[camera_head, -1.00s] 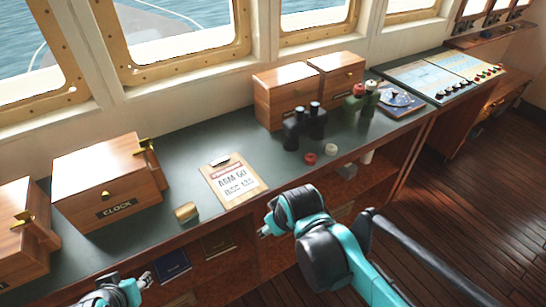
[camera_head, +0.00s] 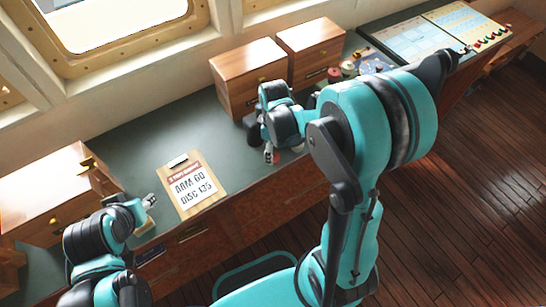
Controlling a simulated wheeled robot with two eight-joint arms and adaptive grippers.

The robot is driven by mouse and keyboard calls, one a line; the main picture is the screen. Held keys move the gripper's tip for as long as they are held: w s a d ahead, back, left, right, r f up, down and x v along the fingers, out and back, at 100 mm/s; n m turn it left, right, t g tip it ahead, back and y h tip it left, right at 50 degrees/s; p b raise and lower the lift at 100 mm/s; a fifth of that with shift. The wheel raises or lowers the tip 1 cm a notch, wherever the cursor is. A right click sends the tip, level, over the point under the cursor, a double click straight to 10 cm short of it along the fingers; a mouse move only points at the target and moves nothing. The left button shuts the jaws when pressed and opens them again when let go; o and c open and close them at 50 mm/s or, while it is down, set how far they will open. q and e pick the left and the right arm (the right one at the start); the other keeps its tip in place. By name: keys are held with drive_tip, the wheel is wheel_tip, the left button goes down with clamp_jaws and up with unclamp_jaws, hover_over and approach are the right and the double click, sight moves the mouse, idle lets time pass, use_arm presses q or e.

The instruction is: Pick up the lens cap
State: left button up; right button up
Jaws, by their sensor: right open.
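I cannot make out a loose lens cap now; the counter spot where a small red cap and a small pale cap lay earlier is largely covered by my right gripper and arm. My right gripper (camera_head: 269,156) is open, low over the counter's front part, in front of the wooden boxes. The dark binoculars are mostly hidden behind it. The green binoculars behind my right arm show mainly a red cap (camera_head: 334,74) on top. My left gripper (camera_head: 151,200) is over the counter's front edge, left of the clipboard; its jaw state is unclear.
A clipboard (camera_head: 188,187) lies on the green counter (camera_head: 180,130), with clear room behind it. Two wooden boxes (camera_head: 248,72) stand at the back. A wooden clock box (camera_head: 50,190) stands at left. A control panel (camera_head: 455,32) is at the far right.

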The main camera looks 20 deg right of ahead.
wheel_tip(320, 180, down, 4)
drive_tip(key=shift+r+b, duration=0.25)
drive_tip(key=shift+b, duration=0.15)
drive_tip(key=c, duration=0.8)
drive_tip(key=shift+r, duration=0.1)
drive_tip(key=shift+c, duration=0.2)
